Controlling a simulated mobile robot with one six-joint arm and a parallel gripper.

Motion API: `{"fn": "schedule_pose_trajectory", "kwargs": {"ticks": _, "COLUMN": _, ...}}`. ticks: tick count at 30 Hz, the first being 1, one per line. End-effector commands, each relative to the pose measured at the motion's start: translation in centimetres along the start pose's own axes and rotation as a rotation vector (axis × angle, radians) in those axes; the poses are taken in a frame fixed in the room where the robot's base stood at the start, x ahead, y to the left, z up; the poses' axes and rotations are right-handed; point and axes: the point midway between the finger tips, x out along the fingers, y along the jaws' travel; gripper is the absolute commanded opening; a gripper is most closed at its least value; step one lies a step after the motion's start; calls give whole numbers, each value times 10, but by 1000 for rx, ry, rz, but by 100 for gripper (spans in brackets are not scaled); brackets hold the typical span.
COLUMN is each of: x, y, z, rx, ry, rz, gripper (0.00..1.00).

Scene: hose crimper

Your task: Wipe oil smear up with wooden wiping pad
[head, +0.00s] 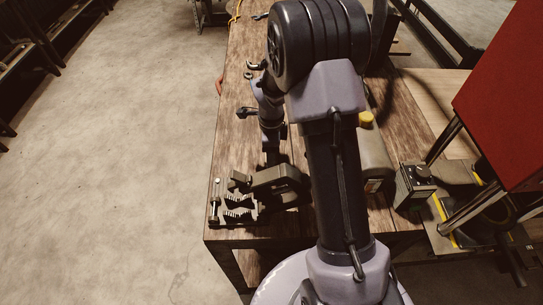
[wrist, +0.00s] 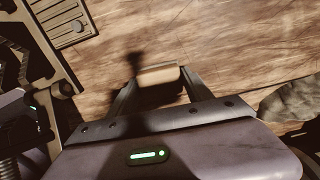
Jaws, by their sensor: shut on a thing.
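The wooden wiping pad (wrist: 158,75) is a pale block between my gripper's two dark fingers in the wrist view. My gripper (wrist: 160,86) is shut on it, just over or on the brown wooden bench top; I cannot tell whether the pad touches the wood. A dark patch (wrist: 134,62) lies on the wood beside the pad's upper left; I cannot tell whether it is the oil smear or a shadow. In the head view my arm reaches over the bench (head: 226,150), and the pad cannot be made out there.
A dark metal vise-like tool (head: 240,205) stands at the bench's near left corner. A control box (head: 415,182) and a red panel (head: 505,95) are on the right. Small tools, including a dark one (head: 247,112), lie along the left edge. A rounded grey thing (wrist: 292,100) is right of my gripper.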

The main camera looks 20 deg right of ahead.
Motion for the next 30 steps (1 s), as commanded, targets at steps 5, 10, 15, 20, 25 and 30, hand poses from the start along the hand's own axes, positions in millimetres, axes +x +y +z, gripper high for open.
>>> {"fn": "schedule_pose_trajectory", "kwargs": {"ticks": 5, "x": -22, "y": -1, "z": 0, "rx": -1, "ry": -1, "rz": -3, "gripper": 18}}
{"fn": "schedule_pose_trajectory", "kwargs": {"ticks": 10, "x": -47, "y": 0, "z": 0, "rx": 0, "ry": -1, "rz": -1, "gripper": 18}}
{"fn": "schedule_pose_trajectory", "kwargs": {"ticks": 15, "x": -71, "y": 0, "z": 0, "rx": 1, "ry": -1, "rz": -1, "gripper": 18}}
{"fn": "schedule_pose_trajectory", "kwargs": {"ticks": 20, "x": -90, "y": 0, "z": 0, "rx": 0, "ry": 0, "rz": -1, "gripper": 18}}
{"fn": "schedule_pose_trajectory", "kwargs": {"ticks": 25, "x": -89, "y": 0, "z": 0, "rx": 0, "ry": 0, "rz": 0, "gripper": 18}}
{"fn": "schedule_pose_trajectory", "kwargs": {"ticks": 30, "x": -89, "y": 0, "z": 0, "rx": 0, "ry": 0, "rz": 0, "gripper": 18}}
